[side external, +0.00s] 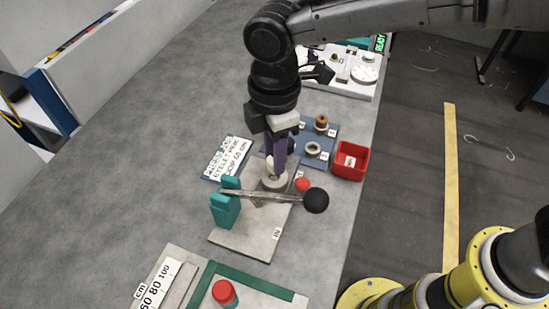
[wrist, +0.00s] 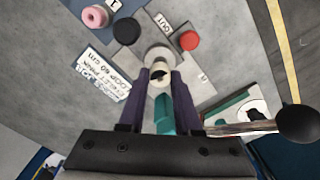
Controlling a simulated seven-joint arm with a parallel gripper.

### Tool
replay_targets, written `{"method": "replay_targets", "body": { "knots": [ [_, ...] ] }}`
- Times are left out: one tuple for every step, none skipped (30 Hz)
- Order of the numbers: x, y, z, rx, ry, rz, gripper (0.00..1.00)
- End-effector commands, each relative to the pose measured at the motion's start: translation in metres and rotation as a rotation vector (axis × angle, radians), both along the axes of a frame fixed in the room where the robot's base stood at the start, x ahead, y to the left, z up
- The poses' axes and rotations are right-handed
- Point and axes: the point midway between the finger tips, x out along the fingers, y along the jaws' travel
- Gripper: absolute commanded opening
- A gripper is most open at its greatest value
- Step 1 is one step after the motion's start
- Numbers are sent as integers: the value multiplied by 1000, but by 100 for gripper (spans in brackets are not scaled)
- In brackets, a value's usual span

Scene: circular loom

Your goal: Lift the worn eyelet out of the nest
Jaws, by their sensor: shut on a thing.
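My gripper (side external: 274,165) points down over the fixture plate (side external: 243,240), its purple fingers closed on a small cream eyelet (wrist: 160,73). In the wrist view my gripper (wrist: 160,76) has the eyelet between its fingertips. The nest (side external: 275,182) is a pale round block directly below, and it also shows in the wrist view (wrist: 158,52). The fingers partly hide the eyelet; I cannot tell whether its lower end is still inside the nest or just clear of it.
A lever with a black ball knob (side external: 316,200) crosses just in front of the nest from a teal bracket (side external: 224,208). A red button (side external: 302,184) is beside the nest. A blue plate (side external: 328,137) with rings and a red bin (side external: 350,161) stand behind, right.

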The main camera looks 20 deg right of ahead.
Motion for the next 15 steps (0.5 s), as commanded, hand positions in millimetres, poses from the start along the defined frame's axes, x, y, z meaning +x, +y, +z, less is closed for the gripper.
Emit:
{"method": "replay_targets", "body": {
  "knots": [
    [0, 0, 10, 3, -3, 0, 0],
    [-4, -4, 16, 3, -3, 0, 0],
    [-8, -8, 23, 4, -4, 0, 0],
    [-12, -12, 29, 4, -4, 0, 0],
    [-16, -16, 35, 4, -4, 0, 0],
    [-21, -21, 45, 5, -5, 0, 0],
    [-26, -26, 52, 5, -5, 0, 0],
    [-30, -30, 58, 5, -5, 0, 0],
    [-35, -35, 68, 5, -4, 0, 0],
    [-40, -40, 73, 5, -5, 0, 0],
    [-46, -46, 75, 3, -3, 0, 0],
    [-52, -52, 78, 2, -2, 0, 0],
    [-57, -57, 81, 2, -2, 0, 0],
    [-61, -61, 84, 3, -2, 0, 0],
    [-67, -67, 87, 3, -3, 0, 0]
  ]
}}
